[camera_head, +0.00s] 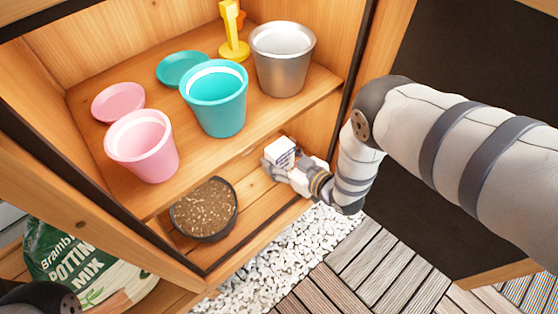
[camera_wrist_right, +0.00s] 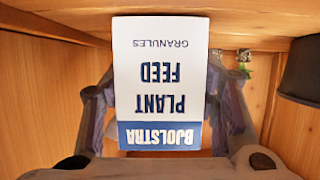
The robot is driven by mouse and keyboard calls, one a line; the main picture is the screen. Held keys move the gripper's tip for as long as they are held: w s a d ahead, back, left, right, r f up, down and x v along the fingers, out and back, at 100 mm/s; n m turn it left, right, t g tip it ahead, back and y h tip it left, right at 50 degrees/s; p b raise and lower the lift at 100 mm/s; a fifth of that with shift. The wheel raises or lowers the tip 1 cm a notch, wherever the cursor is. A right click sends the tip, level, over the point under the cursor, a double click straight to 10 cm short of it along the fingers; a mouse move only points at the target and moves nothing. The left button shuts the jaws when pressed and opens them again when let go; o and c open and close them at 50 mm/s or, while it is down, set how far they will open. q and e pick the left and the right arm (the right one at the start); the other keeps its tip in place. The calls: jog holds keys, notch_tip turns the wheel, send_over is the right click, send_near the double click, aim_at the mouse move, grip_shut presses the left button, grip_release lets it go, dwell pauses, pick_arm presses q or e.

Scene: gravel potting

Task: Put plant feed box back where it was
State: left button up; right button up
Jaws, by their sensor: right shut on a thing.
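The plant feed box (camera_head: 281,152) is small and white with a dark blue band. It is in the lower compartment of the wooden cabinet, below the shelf edge. My right gripper (camera_head: 279,166) is shut on it, reaching in from the right. In the right wrist view the box (camera_wrist_right: 161,80) is between the fingers (camera_wrist_right: 165,110), its printed face towards the camera and its lettering upside down. Whether its base touches the compartment floor I cannot tell. My left gripper is not in view.
A dark pot of brown gravel-like fill (camera_head: 204,209) stands left of the box. The shelf (camera_head: 160,100) above holds a pink pot (camera_head: 142,146), a teal pot (camera_head: 215,98), a metal pot (camera_head: 282,58) and a yellow tool (camera_head: 233,40). A potting mix bag (camera_head: 85,265) is lower left.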

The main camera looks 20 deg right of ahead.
jog(key=shift+w, duration=0.1)
jog(key=shift+f, duration=0.15)
jog(key=o, duration=1.3)
